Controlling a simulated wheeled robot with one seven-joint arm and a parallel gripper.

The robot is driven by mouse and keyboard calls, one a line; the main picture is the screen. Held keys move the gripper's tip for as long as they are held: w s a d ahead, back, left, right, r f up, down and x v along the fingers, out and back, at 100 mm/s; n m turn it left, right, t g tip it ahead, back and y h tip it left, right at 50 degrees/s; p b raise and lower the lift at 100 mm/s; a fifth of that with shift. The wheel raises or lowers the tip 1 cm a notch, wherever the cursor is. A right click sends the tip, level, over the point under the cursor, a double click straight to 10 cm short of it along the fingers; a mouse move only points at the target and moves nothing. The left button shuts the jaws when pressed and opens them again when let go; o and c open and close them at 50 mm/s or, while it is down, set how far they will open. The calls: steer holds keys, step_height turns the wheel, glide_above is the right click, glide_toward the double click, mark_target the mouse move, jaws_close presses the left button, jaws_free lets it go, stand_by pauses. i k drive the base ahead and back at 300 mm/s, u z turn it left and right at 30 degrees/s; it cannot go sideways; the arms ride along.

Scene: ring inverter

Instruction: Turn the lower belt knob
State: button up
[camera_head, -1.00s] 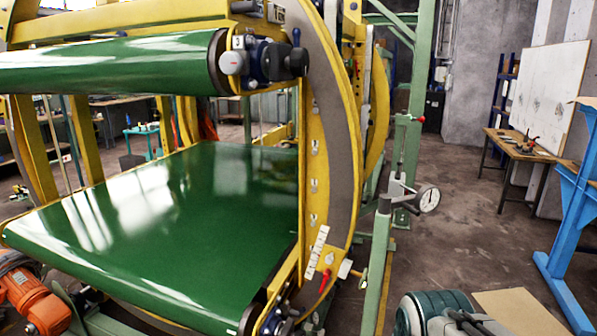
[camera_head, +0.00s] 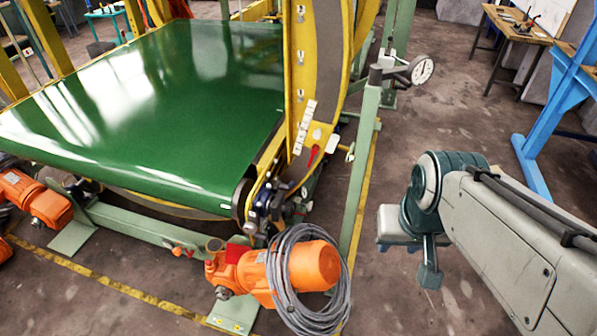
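The lower green belt (camera_head: 165,110) runs across the left half of the head view. At its front right end, beside the yellow frame, sits a dark blue and black roller block (camera_head: 258,205) with small knob-like parts. They are too small and cluttered to tell the lower belt knob apart. My gripper end (camera_head: 428,262) hangs at the lower right, below my arm's round teal joint. It is apart from the belt, with the green post between them. Its fingers cannot be told apart clearly, and nothing is seen held.
An orange motor (camera_head: 300,267) with coiled grey cable (camera_head: 320,312) stands on the floor below the block. A green post (camera_head: 362,180) carries a dial gauge (camera_head: 420,69). A red lever (camera_head: 313,155) is on the yellow frame. A blue stand (camera_head: 550,120) is at right.

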mark_target(289, 209)
steer(key=z, duration=1.65)
steer(key=i, duration=1.85)
steer(key=u, duration=3.7)
